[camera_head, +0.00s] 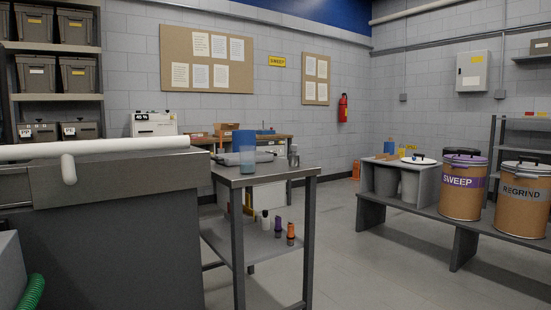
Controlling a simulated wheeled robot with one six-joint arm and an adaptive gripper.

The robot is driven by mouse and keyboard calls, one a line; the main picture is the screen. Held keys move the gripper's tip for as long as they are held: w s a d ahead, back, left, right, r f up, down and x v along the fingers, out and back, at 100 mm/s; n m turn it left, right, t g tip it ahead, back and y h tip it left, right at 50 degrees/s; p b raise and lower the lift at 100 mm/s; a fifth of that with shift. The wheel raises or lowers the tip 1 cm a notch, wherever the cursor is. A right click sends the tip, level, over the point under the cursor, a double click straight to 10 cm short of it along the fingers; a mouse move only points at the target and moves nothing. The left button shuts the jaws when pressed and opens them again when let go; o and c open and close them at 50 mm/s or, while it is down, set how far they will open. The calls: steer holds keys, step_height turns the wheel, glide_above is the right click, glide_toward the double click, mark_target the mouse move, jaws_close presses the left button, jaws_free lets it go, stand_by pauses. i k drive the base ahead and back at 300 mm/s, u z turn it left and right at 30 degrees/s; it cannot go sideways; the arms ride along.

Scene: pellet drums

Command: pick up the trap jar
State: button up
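My gripper is not in view.
A dark grey cabinet (110,235) with a white pipe (100,147) fills the left foreground. Small bottles (278,227) stand on the stand's lower shelf. SWEEP (462,195) and REGRIND (522,209) drums stand on a low bench at right. Floor (345,260) between stand and bench is clear.

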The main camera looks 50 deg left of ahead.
mark_target(247, 153)
steer(key=i, duration=0.4)
steer(key=u, duration=3.25)
steer(key=i, duration=2)
steer(key=z, duration=1.5)
